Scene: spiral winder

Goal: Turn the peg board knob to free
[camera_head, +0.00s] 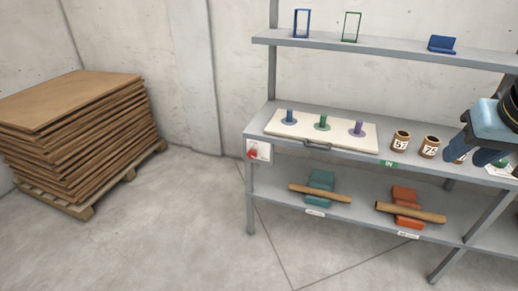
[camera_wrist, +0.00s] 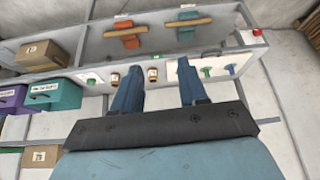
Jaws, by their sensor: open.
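The peg board (camera_head: 345,143) is a pale board on the middle shelf with a blue, a green and a purple peg standing on it. A red knob (camera_head: 252,153) sits on a white plate at the shelf's left front corner, below and left of the board. In the wrist view, which looks upside down, the red knob (camera_wrist: 257,32) is at the upper right, with the peg board (camera_wrist: 198,83) partly behind a finger. My gripper (camera_head: 472,153) is at the right in the head view, well away from the knob. Its fingers (camera_wrist: 160,70) are apart and empty. The knob's marking is unreadable.
Several numbered cans (camera_head: 401,142) stand right of the board, close to my gripper. The upper shelf (camera_head: 390,46) overhangs the middle one. Teal and orange holders with brown rolls lie below. A stack of brown sheets (camera_head: 75,130) stands left; the floor between is clear.

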